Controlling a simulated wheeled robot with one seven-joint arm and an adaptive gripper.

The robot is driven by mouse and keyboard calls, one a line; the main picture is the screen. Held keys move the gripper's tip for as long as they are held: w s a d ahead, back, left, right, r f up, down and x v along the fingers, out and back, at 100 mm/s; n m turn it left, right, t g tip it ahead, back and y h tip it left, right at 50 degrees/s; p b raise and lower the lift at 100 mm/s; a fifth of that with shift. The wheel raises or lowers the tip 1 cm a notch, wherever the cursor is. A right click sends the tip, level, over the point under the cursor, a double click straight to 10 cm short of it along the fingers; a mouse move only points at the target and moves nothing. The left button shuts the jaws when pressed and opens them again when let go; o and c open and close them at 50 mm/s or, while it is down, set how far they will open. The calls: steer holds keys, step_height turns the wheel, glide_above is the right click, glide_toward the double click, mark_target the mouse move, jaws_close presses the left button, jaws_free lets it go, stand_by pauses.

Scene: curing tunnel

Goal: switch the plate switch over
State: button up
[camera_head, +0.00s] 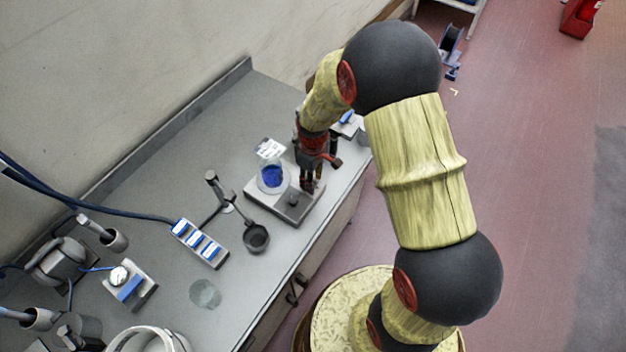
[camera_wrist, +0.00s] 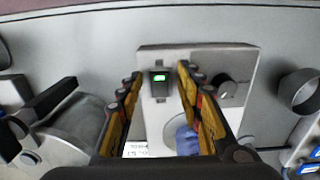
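The plate (camera_head: 274,208) is a grey box on the bench with a round top and a beaker of blue liquid (camera_head: 272,177) on it. In the wrist view its front (camera_wrist: 205,56) carries a small dark switch (camera_wrist: 159,85) with a green lit face and a round knob (camera_wrist: 229,91). My gripper (camera_head: 311,186) is at the plate's right end in the head view and hides the switch there. In the wrist view my gripper (camera_wrist: 160,78) is open, one finger on each side of the switch. I cannot tell whether the fingertips touch the plate.
A stand with a ring-like cup (camera_head: 256,238) is left of the plate. A power strip (camera_head: 200,243) with blue switches, a small device with a dial (camera_head: 130,285) and a white bucket (camera_head: 148,340) stand further left.

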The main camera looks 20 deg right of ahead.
steer(key=shift+f, duration=0.15)
steer(key=shift+c, duration=0.7)
steer(key=c, duration=0.8)
jaws_close()
